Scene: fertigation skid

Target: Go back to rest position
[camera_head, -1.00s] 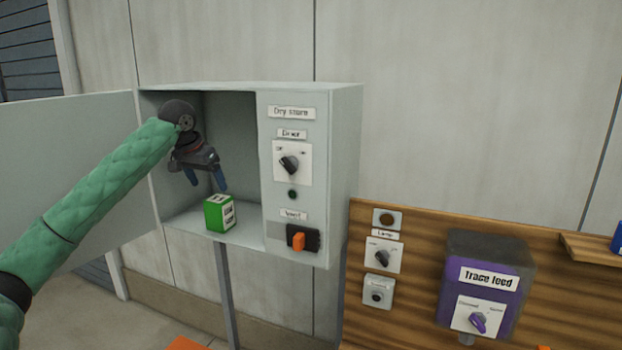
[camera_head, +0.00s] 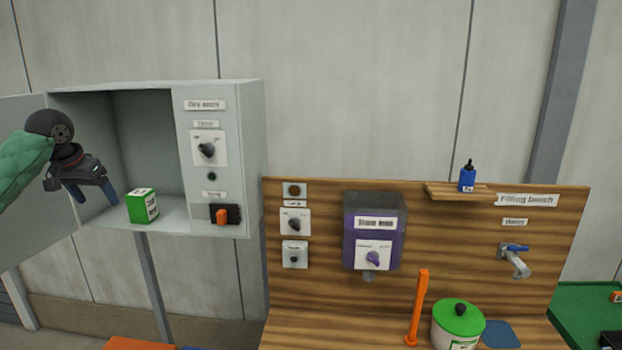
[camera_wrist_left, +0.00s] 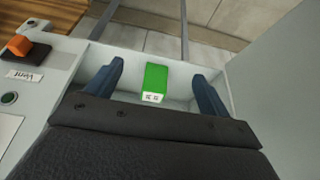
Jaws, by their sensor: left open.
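My left gripper (camera_head: 92,192) is open and empty at the mouth of the open grey dry-store cabinet (camera_head: 250,150). Its blue fingers point down. A green and white box (camera_head: 142,206) stands upright on the cabinet floor, to the right of the fingers in the head view. In the left wrist view the green box (camera_wrist_left: 156,82) shows between the two spread fingers (camera_wrist_left: 157,85), beyond them and apart from both. My right gripper is not in view.
The cabinet door (camera_head: 30,190) stands open at the left. A wooden filling bench (camera_head: 330,325) to the right holds a purple Trace feed unit (camera_head: 375,232), a green-lidded pot (camera_head: 458,322) and an orange handle (camera_head: 418,305). A blue bottle (camera_head: 467,178) sits on a small shelf.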

